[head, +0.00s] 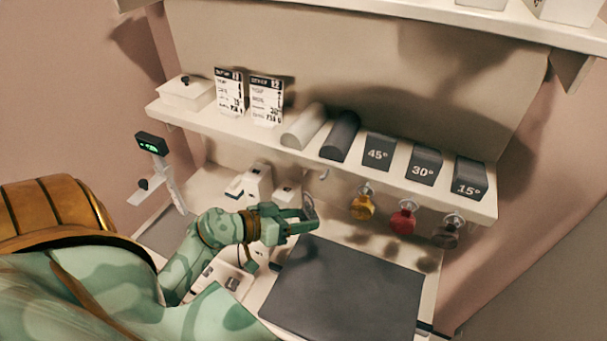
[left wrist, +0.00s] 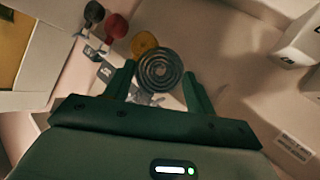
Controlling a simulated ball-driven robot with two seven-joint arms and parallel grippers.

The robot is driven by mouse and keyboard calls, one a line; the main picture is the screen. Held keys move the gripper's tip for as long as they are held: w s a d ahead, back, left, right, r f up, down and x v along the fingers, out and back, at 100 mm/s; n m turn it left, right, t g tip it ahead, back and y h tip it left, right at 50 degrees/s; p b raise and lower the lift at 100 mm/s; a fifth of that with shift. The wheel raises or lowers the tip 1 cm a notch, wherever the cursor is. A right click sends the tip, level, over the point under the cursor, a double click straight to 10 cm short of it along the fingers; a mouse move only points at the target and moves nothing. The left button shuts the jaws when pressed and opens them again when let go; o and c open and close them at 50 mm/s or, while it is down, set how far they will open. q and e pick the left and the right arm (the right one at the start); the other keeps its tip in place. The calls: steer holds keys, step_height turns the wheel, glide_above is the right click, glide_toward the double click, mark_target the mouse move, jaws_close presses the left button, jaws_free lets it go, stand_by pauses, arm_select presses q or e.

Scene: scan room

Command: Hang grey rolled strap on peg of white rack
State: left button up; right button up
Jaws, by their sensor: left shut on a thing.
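The grey rolled strap (head: 309,207) is a flat coil, and my left gripper (head: 304,225) is shut on it. In the left wrist view the coil (left wrist: 160,70) sits between the two green fingers of the gripper (left wrist: 160,84), its spiral face toward the camera. The white rack (head: 400,192) runs under the shelf edge. A yellow rolled strap (head: 362,207), a red one (head: 403,221) and a dark one (head: 446,236) hang from it. A bare peg (head: 324,174) shows left of the yellow strap, above and apart from the held coil. My right gripper is not in view.
A dark flat pad (head: 345,290) lies on the counter below. The shelf above holds a white box (head: 187,93), two cards, two rolls and dark wedges (head: 424,166). White devices (head: 250,186) stand left of my gripper. A scale display (head: 151,144) is further left.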

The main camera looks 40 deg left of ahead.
arm_select(q)
steer(key=w+a+f+b, duration=0.1)
steer(key=w+a+b, duration=0.1)
steer(key=w+b, duration=0.3)
steer(key=w, duration=0.4)
steer(key=shift+f, duration=0.35)
stand_by(0.4)
steer(key=shift+w, duration=0.15)
stand_by(0.4)
steer(key=o, duration=1.2)
steer(key=shift+c, duration=0.2)
steer(key=shift+a, duration=0.1)
steer(key=p+v, duration=0.1)
steer(key=v, duration=1.5)
steer(key=shift+p, duration=0.3)
